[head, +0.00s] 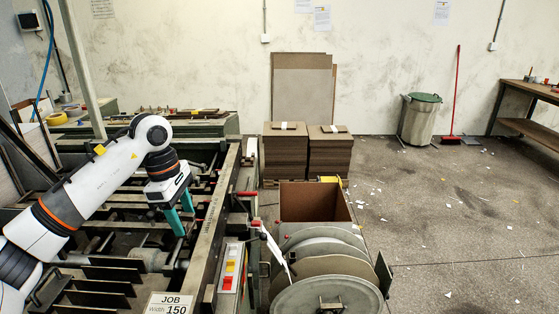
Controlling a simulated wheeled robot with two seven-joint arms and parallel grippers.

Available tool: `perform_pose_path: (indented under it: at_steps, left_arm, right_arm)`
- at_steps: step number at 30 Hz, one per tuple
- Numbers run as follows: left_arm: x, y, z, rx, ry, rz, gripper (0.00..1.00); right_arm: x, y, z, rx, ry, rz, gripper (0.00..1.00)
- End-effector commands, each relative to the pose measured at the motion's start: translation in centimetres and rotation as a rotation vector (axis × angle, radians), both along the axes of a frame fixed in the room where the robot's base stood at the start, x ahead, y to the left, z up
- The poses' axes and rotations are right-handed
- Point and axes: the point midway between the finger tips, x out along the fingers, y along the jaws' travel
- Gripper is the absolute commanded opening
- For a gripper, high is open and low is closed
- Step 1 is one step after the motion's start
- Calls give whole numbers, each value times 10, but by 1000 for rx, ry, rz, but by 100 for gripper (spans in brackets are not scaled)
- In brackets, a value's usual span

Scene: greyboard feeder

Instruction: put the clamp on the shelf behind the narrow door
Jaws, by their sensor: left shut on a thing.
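My left arm comes in from the left, and its gripper (178,212) points down among the bars of the feeder machine (205,240). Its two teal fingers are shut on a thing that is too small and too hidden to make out. I cannot tell whether it is the clamp. No other clamp can be clearly made out. A narrow door with a shelf behind it is not in view. My right gripper is not in view.
A large reel (325,297) stands right of the feeder, with an open brown box (312,202) behind it. Board stacks (285,155) stand near the back wall. A grey bin (418,120), a red broom (455,95) and a wooden bench (530,88) stand at right. The scrap-strewn right floor is mostly free.

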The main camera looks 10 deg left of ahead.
Motion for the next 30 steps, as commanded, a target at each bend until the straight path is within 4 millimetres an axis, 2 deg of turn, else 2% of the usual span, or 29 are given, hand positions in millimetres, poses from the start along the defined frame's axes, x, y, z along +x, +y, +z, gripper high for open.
perform_pose_path:
  at_steps: [4, 8, 15, 18, 21, 25, 30]
  left_arm:
    - [-6, -12, -8, 0, 0, -117, 19]
    - [-24, -41, -31, -1, 2, -419, 19]
    - [-88, -101, -84, -2, 4, -1158, 19]
    - [-116, -118, -100, -2, 2, -1414, 19]
    - [-137, -128, -110, -2, 0, -1596, 19]
    - [-150, -134, -117, -4, 0, -1704, 19]
    - [-150, -135, -117, -2, -2, -1718, 19]
  right_arm:
    - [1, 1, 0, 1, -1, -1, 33]
    - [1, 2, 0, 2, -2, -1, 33]
    - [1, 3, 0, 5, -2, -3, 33]
    - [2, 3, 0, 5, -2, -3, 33]
    - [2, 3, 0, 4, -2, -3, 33]
    - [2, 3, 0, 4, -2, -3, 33]
    - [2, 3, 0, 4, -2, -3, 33]
